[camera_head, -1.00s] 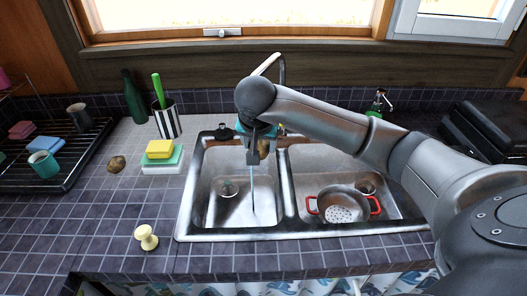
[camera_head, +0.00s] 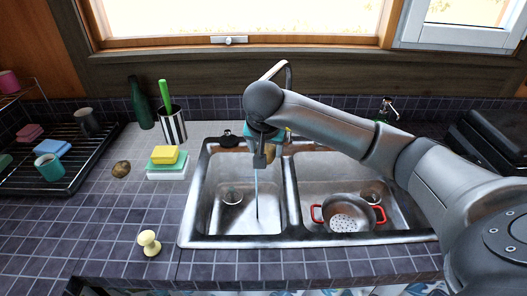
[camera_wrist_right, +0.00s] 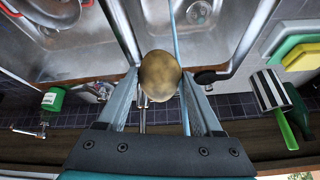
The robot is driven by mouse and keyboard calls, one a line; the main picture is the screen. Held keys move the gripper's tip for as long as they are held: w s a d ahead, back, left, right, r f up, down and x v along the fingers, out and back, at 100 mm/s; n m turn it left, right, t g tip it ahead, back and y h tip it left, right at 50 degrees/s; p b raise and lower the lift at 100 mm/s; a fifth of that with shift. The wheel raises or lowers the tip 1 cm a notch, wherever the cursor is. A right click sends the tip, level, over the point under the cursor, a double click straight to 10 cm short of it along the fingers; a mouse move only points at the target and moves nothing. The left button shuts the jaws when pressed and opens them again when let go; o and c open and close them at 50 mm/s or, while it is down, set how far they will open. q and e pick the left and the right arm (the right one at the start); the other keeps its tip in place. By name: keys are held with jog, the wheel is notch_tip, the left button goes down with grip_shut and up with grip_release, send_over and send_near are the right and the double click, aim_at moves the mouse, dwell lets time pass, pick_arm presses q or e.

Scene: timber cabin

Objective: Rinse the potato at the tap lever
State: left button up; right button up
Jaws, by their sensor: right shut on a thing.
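My right gripper (camera_head: 262,160) is over the left sink basin. In the right wrist view it is shut on a brown potato (camera_wrist_right: 160,76), held between the two fingers. A thin blue stream of water (camera_head: 257,195) runs into the left basin. In the wrist view the stream (camera_wrist_right: 177,35) passes close along the potato's right side; I cannot tell whether it touches it. The curved tap (camera_head: 288,70) stands behind the sink, partly hidden by my right arm. I cannot make out its lever clearly. My left gripper is out of view.
A red-handled colander (camera_head: 347,214) sits in the right basin. A pale yellow knob-shaped object (camera_head: 149,243) stands front left. A striped cup (camera_head: 172,127) and green bottle (camera_head: 140,105) stand behind.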

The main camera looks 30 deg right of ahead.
jog(key=shift+d, duration=0.3)
jog(key=shift+a, duration=0.15)
jog(key=shift+w+a, duration=0.1)
jog(key=shift+a, duration=0.4)
jog(key=shift+d, duration=0.2)
jog(key=shift+d, duration=0.45)
jog(key=shift+a, duration=0.15)
jog(key=shift+a, duration=0.5)
